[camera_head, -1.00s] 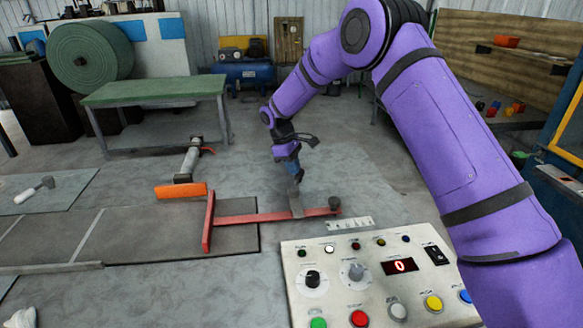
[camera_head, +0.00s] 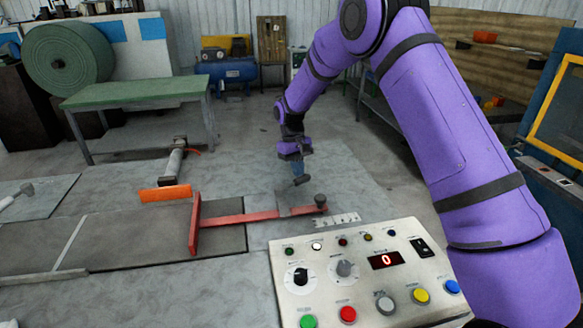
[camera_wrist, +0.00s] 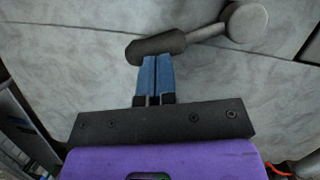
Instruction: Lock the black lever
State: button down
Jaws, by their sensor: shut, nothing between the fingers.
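The black lever (camera_wrist: 155,46) shows in the wrist view as a dark, thick grip on a grey rod that runs up and right to a round grey end (camera_wrist: 246,22). In the head view its dark grip (camera_head: 301,181) is just below my fingers, near the right end of a red bar. My gripper (camera_wrist: 155,58) is shut and empty, its two blue fingers side by side. Their tips meet the near edge of the dark grip in the wrist view. I cannot tell whether they touch it. The gripper also shows in the head view (camera_head: 298,171), pointing down.
A red bar (camera_head: 245,217) with a dark round knob (camera_head: 320,201) lies on the floor-level plate. A control panel (camera_head: 340,250) with buttons stands in front, close to the arm. An orange-ended tool (camera_head: 166,193) and a green-topped table (camera_head: 135,92) are to the left.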

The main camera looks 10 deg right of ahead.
aim_at(304, 180)
jog(key=shift+s+d+m+y, duration=0.35)
jog(key=shift+s+m, duration=0.3)
jog(key=shift+m, duration=0.3)
jog(key=shift+s+d+m+y, duration=0.3)
jog(key=shift+s+m, duration=0.35)
jog(key=shift+m, duration=0.3)
jog(key=v, duration=1)
jog(key=shift+w+r, duration=0.15)
jog(key=shift+r, duration=0.2)
jog(key=shift+r, duration=0.1)
